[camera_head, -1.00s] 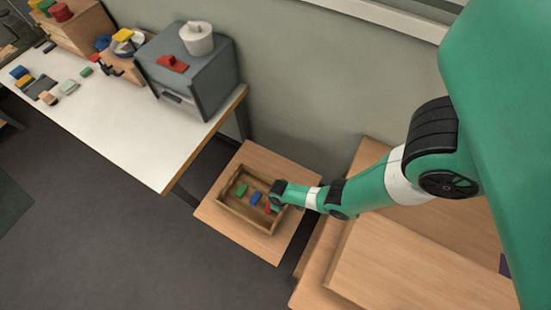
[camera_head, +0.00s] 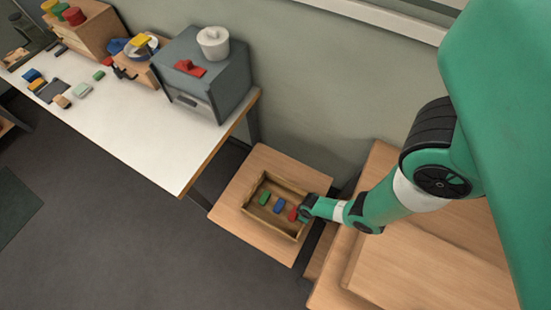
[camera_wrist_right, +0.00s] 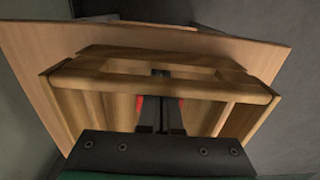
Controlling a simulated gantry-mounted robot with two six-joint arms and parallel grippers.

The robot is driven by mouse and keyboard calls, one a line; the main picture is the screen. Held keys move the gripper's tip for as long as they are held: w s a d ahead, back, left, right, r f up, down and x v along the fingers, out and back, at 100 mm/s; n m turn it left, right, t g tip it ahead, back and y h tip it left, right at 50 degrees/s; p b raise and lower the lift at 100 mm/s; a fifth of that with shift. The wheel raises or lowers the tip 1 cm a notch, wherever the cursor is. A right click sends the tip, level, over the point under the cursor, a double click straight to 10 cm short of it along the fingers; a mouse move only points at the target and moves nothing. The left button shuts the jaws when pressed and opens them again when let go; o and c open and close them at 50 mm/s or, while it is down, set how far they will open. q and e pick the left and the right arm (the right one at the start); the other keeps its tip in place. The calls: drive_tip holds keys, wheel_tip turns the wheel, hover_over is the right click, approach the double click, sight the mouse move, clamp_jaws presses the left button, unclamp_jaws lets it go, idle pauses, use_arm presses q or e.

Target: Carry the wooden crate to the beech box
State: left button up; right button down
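The wooden crate (camera_head: 268,230) is a brown open tray at or just above a square pale wood top (camera_head: 240,215), near its right edge. It holds a green, a blue and a red block. My right gripper (camera_head: 304,212) is at the crate's right end wall. In the right wrist view, its dark fingers (camera_wrist_right: 161,118) are close together at the crate's rail (camera_wrist_right: 110,77) and appear shut on it. The rail partly hides them. Several surfaces are pale wood; I cannot tell which is the beech box. My left gripper is out of view.
A white table (camera_head: 130,125) at left carries a grey cabinet (camera_head: 215,75), a wooden box (camera_head: 90,35) and several small items. A large pale wood piece (camera_head: 420,265) stands at right. Dark floor (camera_head: 120,235) is clear at lower left.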

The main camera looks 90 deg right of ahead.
drive_tip(key=shift+s+a+f, duration=0.1)
drive_tip(key=shift+s+a, duration=0.1)
drive_tip(key=shift+s, duration=0.75)
drive_tip(key=shift+w, duration=0.25)
drive_tip(key=shift+s+r+p, duration=0.1)
drive_tip(key=shift+r+p, duration=0.25)
drive_tip(key=shift+r, duration=0.05)
wheel_tip(320, 180, up, 9)
drive_tip(key=p, duration=0.9)
drive_tip(key=shift+r, duration=0.2)
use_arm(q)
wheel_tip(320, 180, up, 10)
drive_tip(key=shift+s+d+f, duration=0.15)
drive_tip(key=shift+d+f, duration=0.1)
use_arm(e)
drive_tip(key=shift+f, duration=0.1)
